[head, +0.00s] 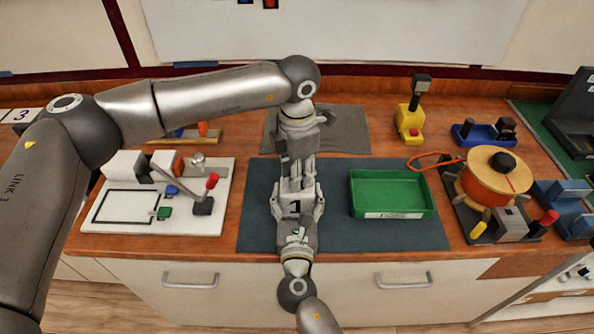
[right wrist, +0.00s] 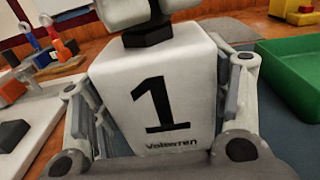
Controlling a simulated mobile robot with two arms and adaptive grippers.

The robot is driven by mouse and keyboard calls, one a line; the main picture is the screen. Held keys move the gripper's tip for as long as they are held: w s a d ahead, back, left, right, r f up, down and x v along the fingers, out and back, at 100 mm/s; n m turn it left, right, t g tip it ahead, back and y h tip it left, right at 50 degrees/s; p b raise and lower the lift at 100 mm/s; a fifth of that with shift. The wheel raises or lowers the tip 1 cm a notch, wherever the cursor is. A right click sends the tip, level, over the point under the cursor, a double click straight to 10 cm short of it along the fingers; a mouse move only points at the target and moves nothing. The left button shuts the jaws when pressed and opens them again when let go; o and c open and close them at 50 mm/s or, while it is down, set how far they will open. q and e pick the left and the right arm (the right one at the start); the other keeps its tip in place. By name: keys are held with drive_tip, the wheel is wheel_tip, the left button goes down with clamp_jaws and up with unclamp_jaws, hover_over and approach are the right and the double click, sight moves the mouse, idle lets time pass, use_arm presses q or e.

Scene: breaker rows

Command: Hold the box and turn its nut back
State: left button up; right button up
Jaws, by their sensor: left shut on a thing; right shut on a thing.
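The white box (head: 295,208), marked with a black 1, stands on the dark mat (head: 255,235). My right gripper (head: 297,212) comes from the front and is shut on the box, one finger on each side. In the right wrist view the box (right wrist: 140,105) fills the middle, between the fingers of the gripper (right wrist: 160,90). The dark nut (right wrist: 148,34) sits on the top of the box. My left gripper (head: 297,180) points down from above and is shut on the nut. In the head view its fingers hide the nut.
A green tray (head: 432,208) stands to the right on the mat. A white board (head: 130,228) with a red-knobbed lever (head: 211,182) lies left. An orange pot (head: 478,188) and a yellow tool (head: 408,120) are further right. A grey mat (head: 350,130) lies behind.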

use_arm(q)
drive_tip(key=n, duration=0.4)
drive_tip(key=shift+n, duration=0.3)
drive_tip(key=n, duration=0.4)
drive_tip(key=shift+w+n, duration=0.1)
drive_tip(key=shift+n, duration=0.3)
drive_tip(key=shift+r, duration=0.1)
drive_tip(key=o, duration=1)
use_arm(e)
drive_tip(key=shift+f, duration=0.1)
use_arm(q)
drive_tip(key=shift+o, duration=0.2)
wheel_tip(320, 180, up, 12)
